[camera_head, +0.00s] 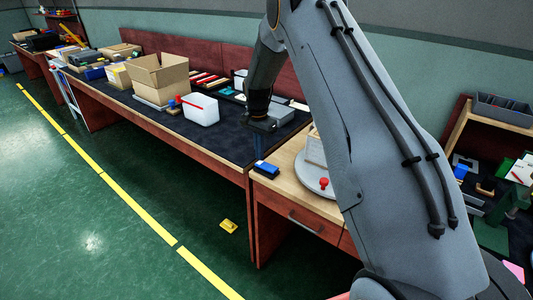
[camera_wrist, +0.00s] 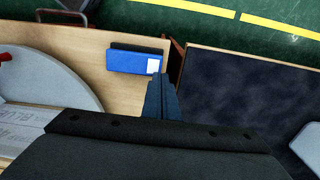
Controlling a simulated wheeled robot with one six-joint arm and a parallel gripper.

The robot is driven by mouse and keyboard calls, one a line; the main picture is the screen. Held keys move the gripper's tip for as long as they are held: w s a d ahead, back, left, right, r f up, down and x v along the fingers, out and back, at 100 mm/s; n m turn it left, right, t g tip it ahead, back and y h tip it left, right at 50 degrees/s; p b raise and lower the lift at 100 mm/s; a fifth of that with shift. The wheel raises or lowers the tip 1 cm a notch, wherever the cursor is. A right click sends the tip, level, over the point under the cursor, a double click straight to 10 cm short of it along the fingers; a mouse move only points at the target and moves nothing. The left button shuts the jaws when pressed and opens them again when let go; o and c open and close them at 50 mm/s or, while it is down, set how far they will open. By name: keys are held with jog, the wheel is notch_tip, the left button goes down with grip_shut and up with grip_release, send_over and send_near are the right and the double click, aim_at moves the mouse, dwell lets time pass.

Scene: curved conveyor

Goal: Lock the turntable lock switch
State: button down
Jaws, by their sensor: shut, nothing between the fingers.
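The round grey turntable (camera_head: 311,176) sits on a wooden worktop, partly hidden behind my arm. It also shows at the left of the wrist view (camera_wrist: 60,72). A red knob (camera_head: 324,182) stands at its near edge, and a red piece (camera_wrist: 5,57) shows at the wrist view's left edge. I cannot tell whether it is the lock switch or how it is set. A light box sits on the turntable, mostly hidden. My gripper (camera_head: 259,158) is shut and empty, pointing down near the worktop's left side. In the wrist view its fingertips (camera_wrist: 161,82) are just right of a blue block.
The blue block with a white corner (camera_head: 266,169) lies on the worktop (camera_head: 285,160) between gripper and turntable. A dark-topped conveyor table (camera_head: 215,138) adjoins at left, holding a white bin (camera_head: 200,110) and a cardboard box (camera_head: 160,78). A yellow object (camera_head: 228,226) lies on the floor.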

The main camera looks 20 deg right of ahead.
dwell(0.3)
jog(key=shift+r+p, duration=0.4)
jog(key=shift+r, duration=0.35)
jog(key=shift+r, duration=0.3)
notch_tip(320, 180, up, 13)
jog(key=w+a+b, duration=0.1)
jog(key=w, duration=0.1)
jog(key=shift+w+a, duration=0.15)
jog(key=shift+a, duration=0.25)
jog(key=s+f+n, duration=0.2)
jog(key=s+n, duration=0.3)
jog(key=s, duration=1.4)
jog(key=s+f+n, duration=0.2)
jog(key=s+n, duration=0.3)
jog(key=s, duration=1.5)
jog(key=shift+d+n+t, duration=0.15)
jog(key=shift+n+t, duration=0.15)
jog(key=shift+n, duration=0.1)
jog(key=shift+s, duration=0.1)
